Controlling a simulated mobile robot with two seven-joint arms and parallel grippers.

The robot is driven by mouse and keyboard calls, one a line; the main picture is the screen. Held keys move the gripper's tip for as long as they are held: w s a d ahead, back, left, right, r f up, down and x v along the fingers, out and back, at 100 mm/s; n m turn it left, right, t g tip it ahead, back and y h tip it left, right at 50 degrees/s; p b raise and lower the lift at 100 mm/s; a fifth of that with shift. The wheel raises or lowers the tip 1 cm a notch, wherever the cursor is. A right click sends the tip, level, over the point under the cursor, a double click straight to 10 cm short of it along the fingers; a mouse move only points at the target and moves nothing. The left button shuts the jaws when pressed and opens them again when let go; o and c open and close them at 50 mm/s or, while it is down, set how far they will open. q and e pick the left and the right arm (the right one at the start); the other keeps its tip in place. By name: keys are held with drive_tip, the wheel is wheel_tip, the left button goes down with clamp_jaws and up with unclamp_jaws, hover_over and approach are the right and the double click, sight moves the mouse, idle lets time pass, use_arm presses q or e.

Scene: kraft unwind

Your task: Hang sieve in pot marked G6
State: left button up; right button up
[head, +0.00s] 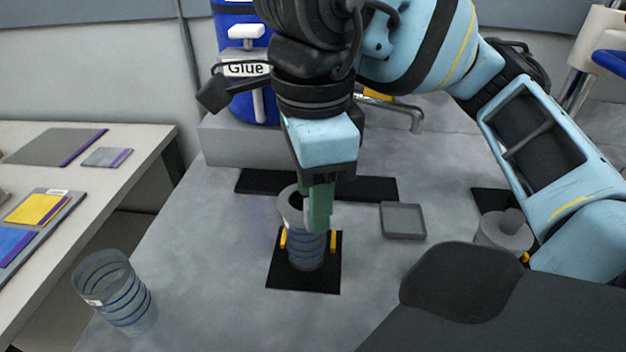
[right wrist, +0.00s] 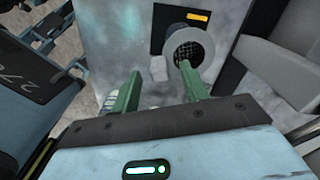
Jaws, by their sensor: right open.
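A grey sieve (head: 290,203) with a round rim sits in the mouth of a clear, blue-ringed pot (head: 306,254). In the right wrist view the sieve (right wrist: 181,40) shows its pale rim and dark mesh. The pot stands upright on a black mat between yellow clips. My right gripper (head: 319,203) comes down from above at the sieve's rim. Its green fingers (right wrist: 158,88) are apart; one overlaps the rim in the picture, and I cannot tell whether it touches. Another clear, blue-ringed pot (head: 117,295) stands at front left. I cannot read G6 on either pot. My left gripper is not in view.
A grey square tray (head: 403,221) lies right of the mat (head: 288,279). A grey vessel (head: 499,235) stands farther right, partly behind my arm. A blue glue drum (head: 238,110) stands at the back. A side table (head: 145,141) is at left. The bench between the pots is clear.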

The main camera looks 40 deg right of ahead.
drive_tip(key=shift+r, duration=0.3)
wheel_tip(320, 180, up, 7)
drive_tip(key=shift+r+p, duration=0.15)
drive_tip(key=shift+p, duration=0.65)
